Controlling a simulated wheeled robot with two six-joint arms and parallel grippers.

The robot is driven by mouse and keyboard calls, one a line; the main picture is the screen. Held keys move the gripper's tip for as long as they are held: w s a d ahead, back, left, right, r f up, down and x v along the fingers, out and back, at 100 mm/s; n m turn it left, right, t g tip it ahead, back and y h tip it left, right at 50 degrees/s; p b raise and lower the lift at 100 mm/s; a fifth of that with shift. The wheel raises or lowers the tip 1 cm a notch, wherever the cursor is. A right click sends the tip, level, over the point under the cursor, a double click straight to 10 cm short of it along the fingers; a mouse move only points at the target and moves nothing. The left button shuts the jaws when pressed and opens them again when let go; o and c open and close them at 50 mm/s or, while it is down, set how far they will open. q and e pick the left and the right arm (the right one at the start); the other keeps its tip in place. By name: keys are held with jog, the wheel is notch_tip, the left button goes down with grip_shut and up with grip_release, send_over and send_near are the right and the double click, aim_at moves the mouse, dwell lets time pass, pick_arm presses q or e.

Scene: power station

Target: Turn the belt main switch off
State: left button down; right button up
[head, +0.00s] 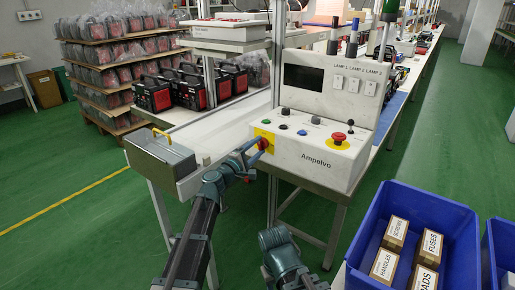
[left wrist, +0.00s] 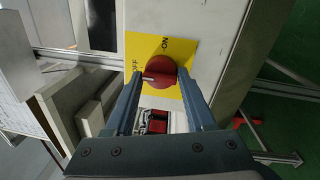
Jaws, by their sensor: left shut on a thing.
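The belt main switch is a red rotary knob (left wrist: 160,68) on a yellow plate (left wrist: 190,50) marked ON and OFF. In the head view the switch (head: 263,143) is on the left part of the white Ampelvo control box (head: 312,160). My left gripper (head: 258,146) reaches it from the left. In the left wrist view its two fingers (left wrist: 161,80) are on either side of the knob, shut on it. The knob's pale mark points to the picture's left, on the side of the OFF label. Of my right arm only a part shows at the bottom; its gripper is not visible.
A grey box with a yellow handle (head: 162,155) is close to my left forearm. A red mushroom button (head: 338,138) and small knobs sit on the control box. A blue crate (head: 455,225) with labelled boxes stands at right. Green floor (head: 70,180) lies open at left.

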pick_arm(q)
jog(key=shift+c, duration=1.4)
grip_release()
jog(key=shift+f, duration=0.1)
jog(key=b+v, duration=0.1)
jog(key=v, duration=1.3)
